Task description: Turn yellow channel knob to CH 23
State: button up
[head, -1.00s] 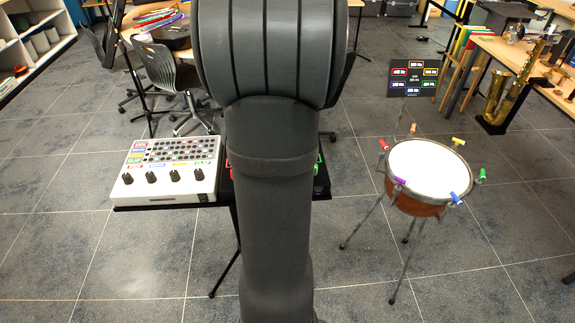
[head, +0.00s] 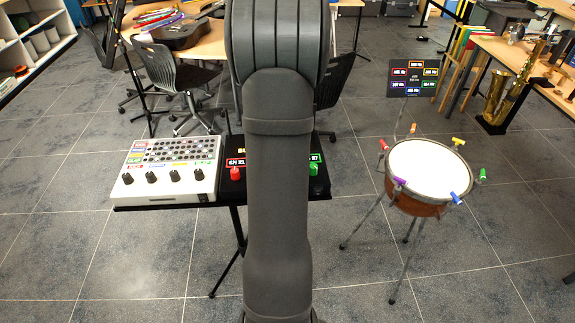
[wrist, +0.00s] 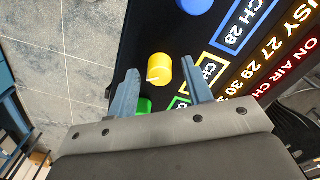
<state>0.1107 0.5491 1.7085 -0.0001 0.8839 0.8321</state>
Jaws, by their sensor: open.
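The yellow knob (wrist: 159,69) shows in the wrist view on a black panel (wrist: 150,30), with a white pointer mark on its face. My gripper (wrist: 160,66) is open, with one finger on each side of the yellow knob in the picture. Gaps show between the knob and both fingers, and I cannot tell how far the tips reach down. A yellow-framed label (wrist: 209,71) starting with "CH" is partly hidden by the right finger, so its number is unreadable. In the head view my arm hides the yellow knob and gripper.
A green knob (wrist: 145,105) lies close by, and a blue knob (wrist: 195,5) is beside the "CH 28" label. A display lists "BUSY 27 29 30". In the head view a red knob (head: 235,173), a white mixer (head: 165,190) and a drum (head: 428,170) stand around.

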jog(key=c, duration=1)
jog(key=shift+n, duration=0.4)
jog(key=n, duration=0.8)
jog(key=shift+n, duration=0.3)
jog(key=n, duration=0.4)
jog(key=shift+n, duration=2.8)
